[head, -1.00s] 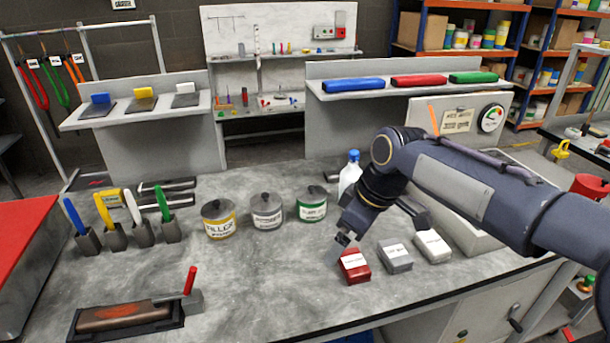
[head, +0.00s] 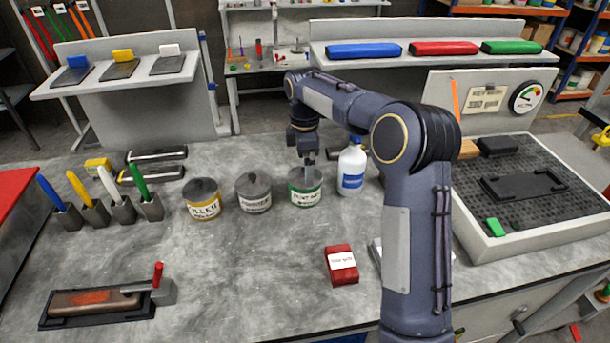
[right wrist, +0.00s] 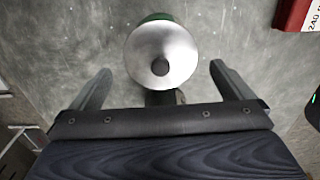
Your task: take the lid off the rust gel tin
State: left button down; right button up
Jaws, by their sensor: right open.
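Three lidded tins stand in a row on the bench: a yellow-labelled one (head: 204,207), a grey-labelled one (head: 254,200) and a green-labelled one (head: 305,198). The small print on the green label is hard to read, so I cannot confirm it says rust gel. My right gripper (head: 309,170) points down over the green tin and partly hides its lid. In the right wrist view, the round lid (right wrist: 175,50) with a dark knob shows between and just beyond the open fingers of my right gripper (right wrist: 162,82). The lid is on the tin. My left gripper is out of view.
A red box (head: 341,264) lies in front. Tool holders with coloured handles (head: 122,208) stand at left.

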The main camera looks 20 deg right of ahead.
jog(key=shift+f, duration=1.4)
jog(key=c, duration=0.8)
jog(key=shift+r, duration=0.1)
jog(key=shift+c, duration=0.2)
